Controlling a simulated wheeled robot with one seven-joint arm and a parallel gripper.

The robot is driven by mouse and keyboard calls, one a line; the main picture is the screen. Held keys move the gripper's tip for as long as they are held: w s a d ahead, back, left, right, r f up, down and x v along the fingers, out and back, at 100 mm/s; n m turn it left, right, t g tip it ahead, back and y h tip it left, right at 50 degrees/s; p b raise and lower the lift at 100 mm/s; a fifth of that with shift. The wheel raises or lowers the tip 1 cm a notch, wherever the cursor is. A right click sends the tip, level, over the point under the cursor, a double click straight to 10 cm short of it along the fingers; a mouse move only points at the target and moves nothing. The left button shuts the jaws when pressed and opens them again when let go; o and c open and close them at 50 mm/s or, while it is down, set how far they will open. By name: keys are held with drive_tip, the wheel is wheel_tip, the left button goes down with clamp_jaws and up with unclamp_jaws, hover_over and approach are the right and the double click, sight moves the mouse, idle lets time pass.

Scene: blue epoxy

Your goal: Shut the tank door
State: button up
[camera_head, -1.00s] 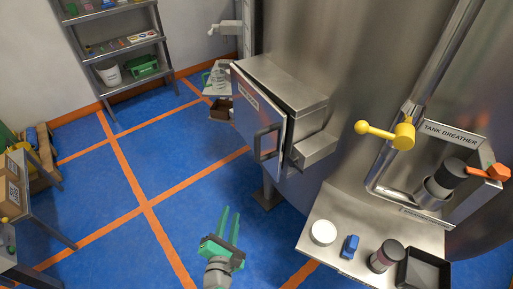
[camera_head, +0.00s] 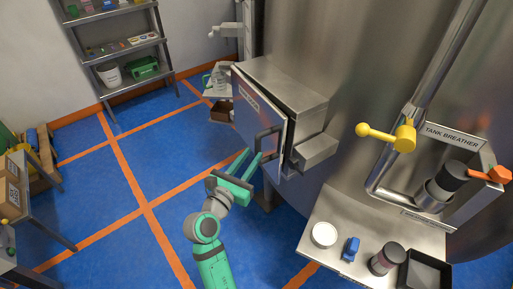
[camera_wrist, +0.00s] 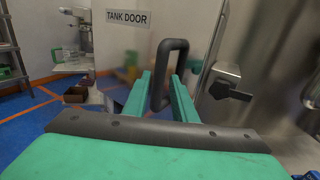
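The tank door (camera_head: 259,118) is a pale metal panel on the box-shaped opening of the steel tank. It stands a little ajar, with a dark gap along its right edge in the head view. Its dark bar handle (camera_head: 268,143) is on the door's right side; it also shows in the wrist view (camera_wrist: 170,62), below and right of the "TANK DOOR" label (camera_wrist: 127,16). My gripper (camera_head: 252,158) is open at the handle, and its two green fingers (camera_wrist: 160,95) lie on either side of the handle in the wrist view. I cannot tell whether they touch it.
A metal latch block (camera_head: 317,150) sticks out at the right of the opening. A side table (camera_head: 335,205) at the lower right holds a white lid, a blue item, a jar and a black tray. A yellow valve handle (camera_head: 390,134) is above it. Open blue floor lies to the left.

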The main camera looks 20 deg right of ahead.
sight(257, 150)
drive_tip(key=x, duration=0.4)
drive_tip(key=shift+w, duration=0.3)
drive_tip(key=shift+w+d, duration=0.1)
drive_tip(key=shift+d, duration=0.65)
drive_tip(key=shift+a, duration=0.3)
clamp_jaws()
